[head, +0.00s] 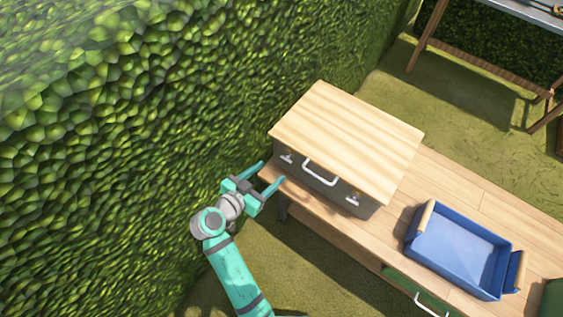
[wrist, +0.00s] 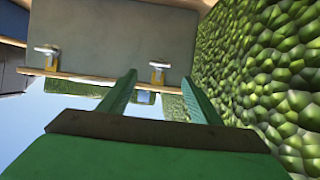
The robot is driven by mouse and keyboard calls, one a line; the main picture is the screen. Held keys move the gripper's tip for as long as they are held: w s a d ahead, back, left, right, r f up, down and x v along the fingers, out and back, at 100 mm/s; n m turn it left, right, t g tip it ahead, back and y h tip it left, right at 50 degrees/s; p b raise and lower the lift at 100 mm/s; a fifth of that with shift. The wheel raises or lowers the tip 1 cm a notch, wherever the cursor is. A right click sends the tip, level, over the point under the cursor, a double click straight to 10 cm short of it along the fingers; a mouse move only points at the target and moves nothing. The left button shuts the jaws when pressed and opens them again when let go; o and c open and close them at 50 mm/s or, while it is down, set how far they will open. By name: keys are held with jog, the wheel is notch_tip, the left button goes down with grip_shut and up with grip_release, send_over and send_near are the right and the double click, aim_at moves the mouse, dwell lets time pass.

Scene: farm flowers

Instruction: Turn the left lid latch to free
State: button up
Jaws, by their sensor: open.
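A grey box (head: 325,188) with a pale wooden lid (head: 347,135) sits at the left end of a wooden bench. The left lid latch (head: 287,157) is a small metal piece on the box's front, near the hedge. The right latch (head: 353,198) is farther along the same front, past a white handle (head: 320,172). My gripper (head: 272,173) is open and empty, in front of the left latch. In the wrist view, which looks upside down, the left latch (wrist: 157,68) appears between the fingertips (wrist: 160,77), and the right latch (wrist: 47,50) is off to the left. Contact cannot be told.
A tall hedge (head: 150,110) stands close on the left of my arm and the box. A blue tray (head: 460,252) with wooden handles is on the bench (head: 480,195) to the right. A table (head: 495,60) stands at the back right, with grass between.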

aim_at(285, 160)
jog(key=x, duration=0.8)
jog(key=shift+w+d+f, duration=0.1)
jog(key=shift+w+f, duration=0.05)
jog(key=c, duration=1)
